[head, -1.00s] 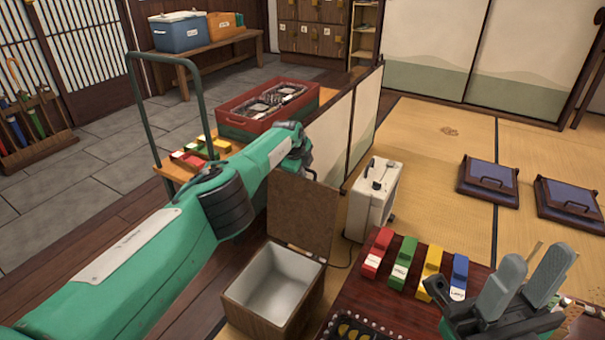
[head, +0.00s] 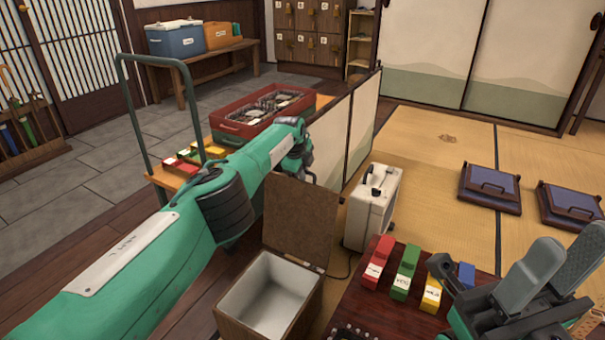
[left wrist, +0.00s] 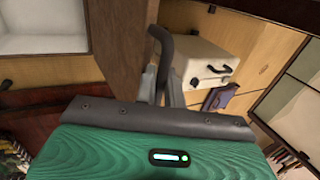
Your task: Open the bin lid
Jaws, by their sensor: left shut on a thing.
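The bin (head: 232,318) is a wooden box with a pale grey inside, at the lower middle of the head view. Its brown lid (head: 300,222) stands raised, roughly upright, at the bin's back edge, and the bin's inside is exposed. My left gripper (left wrist: 162,78) is shut on the lid's dark curved handle (left wrist: 164,42) in the left wrist view. In the head view my left arm reaches over to the lid's upper edge, and the lid hides most of the fingers. My right gripper (head: 552,268) is at the lower right, open and empty, its grey fingers apart.
A white case (head: 372,212) stands just right of the lid. A low folding screen (head: 345,135) and a cart with a red crate (head: 236,125) are behind. A dark red table (head: 385,308) with coloured blocks (head: 405,272) is right of the bin. Open tatami (head: 440,190) lies beyond.

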